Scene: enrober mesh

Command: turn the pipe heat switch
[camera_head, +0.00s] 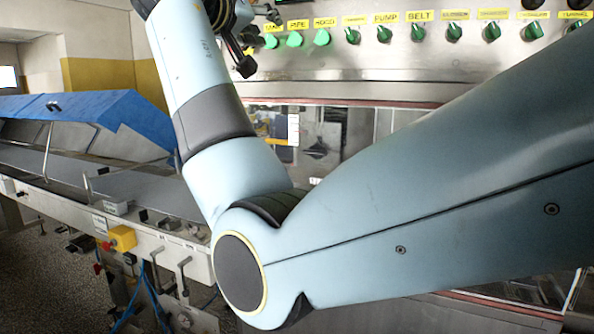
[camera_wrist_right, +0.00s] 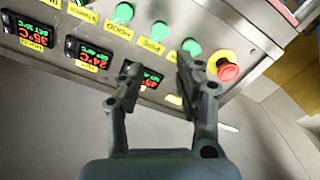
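The pipe switch (camera_head: 295,39) is a green knob under a yellow label reading PIPE, on the steel panel at the top of the head view. In the right wrist view the pipe knob (camera_wrist_right: 159,31) shows just beyond the gap between my fingertips. My right gripper (camera_head: 256,48) is left of the green knobs in the head view. In the right wrist view my right gripper (camera_wrist_right: 158,67) has its two fingers apart with nothing between them. The right fingertip overlaps the main knob (camera_wrist_right: 191,47). I cannot tell whether it touches. My left gripper is not in view.
The hood knob (camera_wrist_right: 123,13) is beside the pipe knob. A red emergency button (camera_wrist_right: 228,70) on a yellow base sits by the panel's end. Red digital displays (camera_wrist_right: 92,54) line the panel. More green knobs (camera_head: 418,32) run right. A blue-covered conveyor (camera_head: 75,107) stands at left.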

